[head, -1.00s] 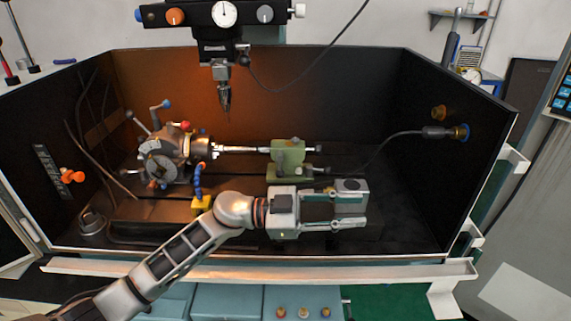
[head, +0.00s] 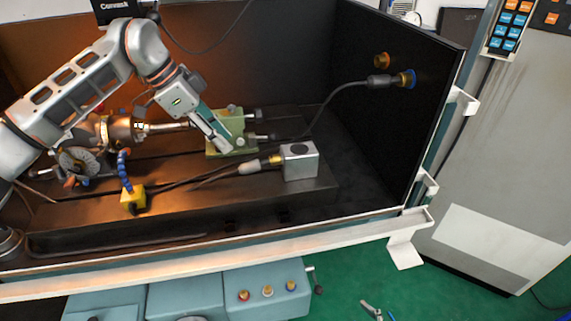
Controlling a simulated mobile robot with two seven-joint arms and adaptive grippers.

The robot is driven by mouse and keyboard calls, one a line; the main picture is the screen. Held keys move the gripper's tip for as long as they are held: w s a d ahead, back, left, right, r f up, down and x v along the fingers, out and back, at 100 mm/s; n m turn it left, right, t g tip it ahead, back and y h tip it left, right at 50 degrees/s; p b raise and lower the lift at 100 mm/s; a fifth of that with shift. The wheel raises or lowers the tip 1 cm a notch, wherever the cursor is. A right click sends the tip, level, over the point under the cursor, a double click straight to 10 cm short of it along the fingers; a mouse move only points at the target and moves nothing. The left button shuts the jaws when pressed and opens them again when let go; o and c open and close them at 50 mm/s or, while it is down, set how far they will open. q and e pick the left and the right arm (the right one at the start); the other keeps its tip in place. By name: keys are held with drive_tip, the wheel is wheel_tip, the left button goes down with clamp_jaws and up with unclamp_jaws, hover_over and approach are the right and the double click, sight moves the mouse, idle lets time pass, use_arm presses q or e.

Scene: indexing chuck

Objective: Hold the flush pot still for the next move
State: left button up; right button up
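The flush pot, which I take to be the grey square block (head: 300,162) with a dark round opening on top, stands upright on the machine table, right of centre. A hose end with a brass-coloured tip (head: 262,165) meets its left side. My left gripper (head: 225,146) is up and to the left of the block, apart from it. Its fingers point down and right in front of the green tailstock (head: 237,127). They are seen nearly edge-on, so their opening cannot be told, and nothing shows held in them. My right gripper is not in view.
The indexing chuck (head: 85,160) is at the left, partly behind my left arm. A yellow block with a blue hose (head: 133,197) stands on the table. A black cable runs to a blue-ringed wall port (head: 406,79). The white enclosure rail (head: 250,266) crosses in front.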

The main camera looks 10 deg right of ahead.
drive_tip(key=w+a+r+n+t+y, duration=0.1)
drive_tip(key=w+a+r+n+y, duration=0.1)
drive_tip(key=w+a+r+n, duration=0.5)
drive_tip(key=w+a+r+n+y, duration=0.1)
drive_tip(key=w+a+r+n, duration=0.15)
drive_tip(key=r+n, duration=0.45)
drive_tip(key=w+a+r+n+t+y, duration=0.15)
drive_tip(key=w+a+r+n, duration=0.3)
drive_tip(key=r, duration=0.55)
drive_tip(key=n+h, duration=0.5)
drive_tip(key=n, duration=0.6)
approach(302, 171)
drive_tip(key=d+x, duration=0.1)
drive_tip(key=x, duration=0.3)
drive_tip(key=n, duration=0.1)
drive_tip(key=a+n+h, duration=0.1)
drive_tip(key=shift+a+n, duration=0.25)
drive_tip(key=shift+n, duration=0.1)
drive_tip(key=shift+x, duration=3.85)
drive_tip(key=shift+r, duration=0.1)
